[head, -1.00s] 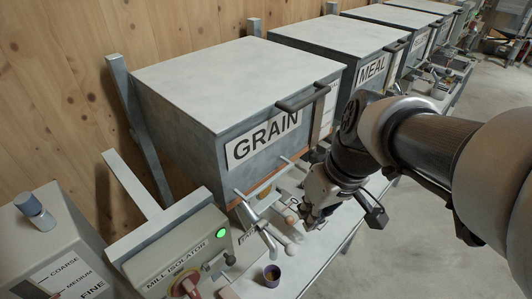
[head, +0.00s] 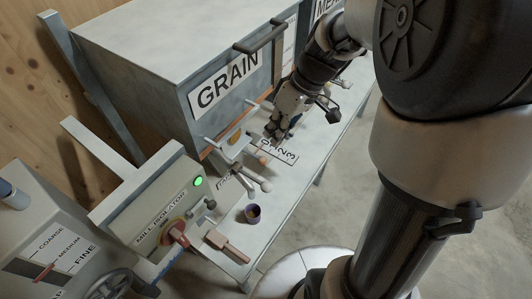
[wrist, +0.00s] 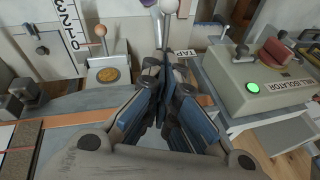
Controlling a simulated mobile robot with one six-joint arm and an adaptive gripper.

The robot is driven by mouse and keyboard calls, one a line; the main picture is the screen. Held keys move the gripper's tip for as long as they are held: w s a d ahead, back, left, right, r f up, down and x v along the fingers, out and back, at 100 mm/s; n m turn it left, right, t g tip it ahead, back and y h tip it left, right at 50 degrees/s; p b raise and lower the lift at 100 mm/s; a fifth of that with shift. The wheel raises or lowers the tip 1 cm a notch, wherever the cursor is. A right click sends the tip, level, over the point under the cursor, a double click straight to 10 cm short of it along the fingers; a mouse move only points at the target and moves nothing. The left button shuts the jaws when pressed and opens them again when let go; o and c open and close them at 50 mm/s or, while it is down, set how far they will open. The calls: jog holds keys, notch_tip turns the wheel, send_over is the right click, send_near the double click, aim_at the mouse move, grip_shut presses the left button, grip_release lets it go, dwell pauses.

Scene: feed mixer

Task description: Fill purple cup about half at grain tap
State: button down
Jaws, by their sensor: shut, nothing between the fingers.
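The purple cup (head: 252,214) stands upright on the pale bench, in front of the mill isolator box. Its inside looks dark and its fill is too small to tell. The grain tap (head: 232,150) sits under the front of the bin marked GRAIN (head: 228,82), with a lever ending in a pale ball (head: 266,186). The cup is apart from the tap, nearer the bench's front edge. My gripper (head: 277,136) is low over the bench, right of the tap and away from the cup. In the wrist view my gripper (wrist: 168,78) has its fingers together, with nothing held.
The mill isolator box (head: 162,205) has a green light and a red switch. A brown-handled block (head: 228,246) lies near the cup. A numbered strip (head: 284,152) lies beside my gripper. A wooden-knobbed lever (wrist: 99,31) and a yellow disc (wrist: 107,75) show in the wrist view.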

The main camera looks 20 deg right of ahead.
jog(key=b, duration=0.2)
send_near(251, 177)
jog(key=w+f, duration=0.2)
jog(key=s+f, duration=0.1)
jog(key=s+f+b, duration=0.1)
jog(key=shift+s+d+f, duration=0.1)
jog(key=shift+s+f, duration=0.15)
jog(key=shift+f, duration=0.15)
jog(key=shift+f+b, duration=0.1)
jog(key=shift+b, duration=0.2)
